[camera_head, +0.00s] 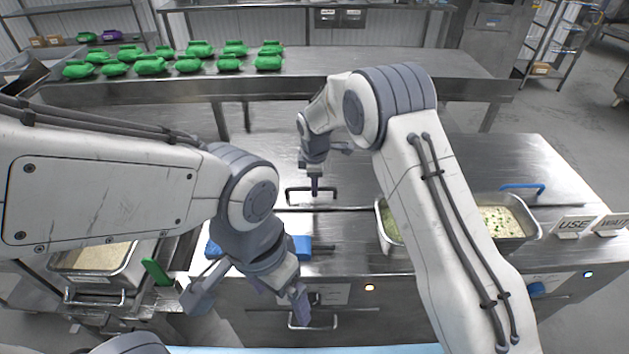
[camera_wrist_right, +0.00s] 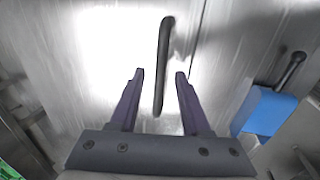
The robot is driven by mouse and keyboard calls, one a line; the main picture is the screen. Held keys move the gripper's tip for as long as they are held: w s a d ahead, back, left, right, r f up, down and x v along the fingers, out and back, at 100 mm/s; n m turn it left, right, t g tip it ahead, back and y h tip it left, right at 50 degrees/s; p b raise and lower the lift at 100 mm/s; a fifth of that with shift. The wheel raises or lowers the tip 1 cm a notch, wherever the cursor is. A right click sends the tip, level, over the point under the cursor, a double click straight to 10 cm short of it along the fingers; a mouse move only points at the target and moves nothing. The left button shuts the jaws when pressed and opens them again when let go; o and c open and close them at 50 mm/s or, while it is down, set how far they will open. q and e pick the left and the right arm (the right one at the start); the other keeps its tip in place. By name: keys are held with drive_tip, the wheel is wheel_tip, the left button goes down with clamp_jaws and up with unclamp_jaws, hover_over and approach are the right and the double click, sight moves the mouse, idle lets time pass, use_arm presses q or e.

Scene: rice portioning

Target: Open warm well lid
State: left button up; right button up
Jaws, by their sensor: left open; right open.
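The warm well lid (camera_head: 265,178) is a flat steel plate on the counter, lying closed, with a dark bar handle (camera_head: 297,203). My right gripper (camera_head: 315,190) points down at this handle. In the right wrist view the right gripper (camera_wrist_right: 160,73) is open, with the handle (camera_wrist_right: 164,50) running between and beyond its two fingers; whether they touch it cannot be told. My left gripper (camera_head: 247,303) is open and empty in front of the counter's front face.
A steel pan (camera_head: 529,236) of food sits right, partly behind my right arm. A rice pan (camera_head: 130,270) stands at left. A blue object (camera_head: 301,245) lies near the counter's front edge. Several green packs (camera_head: 150,65) lie on the back table. A "USE" sign (camera_head: 572,227) stands at right.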

drive_tip(key=shift+f, duration=0.2)
clamp_jaws()
idle(1.3)
